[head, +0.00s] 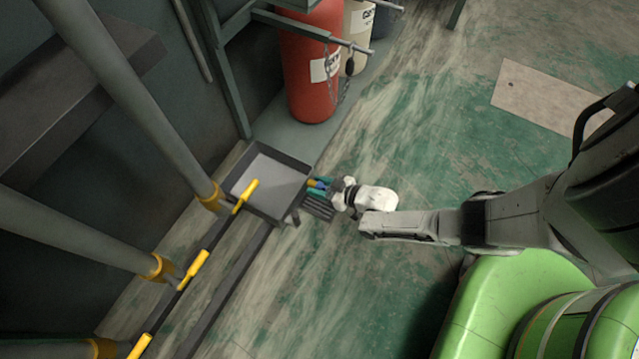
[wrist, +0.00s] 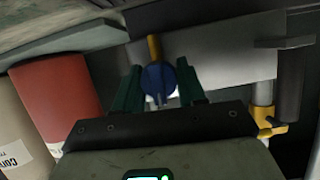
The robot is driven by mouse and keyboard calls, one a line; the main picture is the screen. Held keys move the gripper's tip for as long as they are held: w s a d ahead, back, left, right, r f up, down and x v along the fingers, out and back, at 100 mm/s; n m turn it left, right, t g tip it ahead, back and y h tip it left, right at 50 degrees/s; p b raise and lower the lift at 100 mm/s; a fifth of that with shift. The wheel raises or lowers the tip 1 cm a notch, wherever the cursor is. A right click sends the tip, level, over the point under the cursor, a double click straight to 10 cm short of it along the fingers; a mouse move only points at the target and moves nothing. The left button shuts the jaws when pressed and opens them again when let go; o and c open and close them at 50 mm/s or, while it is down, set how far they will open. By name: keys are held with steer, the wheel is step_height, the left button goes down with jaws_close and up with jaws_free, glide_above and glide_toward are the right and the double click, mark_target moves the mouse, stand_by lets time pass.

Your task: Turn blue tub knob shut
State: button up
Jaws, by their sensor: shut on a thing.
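The blue knob (wrist: 158,80) shows in the middle of the wrist view, with a short yellow part (wrist: 154,47) just beyond it. My gripper (wrist: 160,88) has one dark green finger on each side of the knob and is shut on it. In the head view my gripper (head: 319,187) is at the right edge of a grey square tub (head: 283,157), with a small bit of blue and yellow between the fingers. The fingers partly hide the knob there, and I cannot tell how far it is turned.
A red cylinder (head: 312,70) stands behind the tub, with a cream cylinder (head: 357,35) beside it and a chain at a rack. Grey pipes (head: 130,95) and yellow handles (head: 195,268) are at the left. The green floor (head: 440,130) is open to the right.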

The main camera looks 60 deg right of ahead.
steer(key=shift+n, duration=0.3)
steer(key=o, duration=1)
steer(key=shift+o, duration=0.2)
steer(key=shift+r, duration=0.1)
steer(key=shift+s+d+r+h, duration=0.1)
steer(key=shift+s+r+h, duration=0.05)
steer(key=shift+s+h, duration=0.15)
steer(key=p+v, duration=0.5)
steer(key=v, duration=0.5)
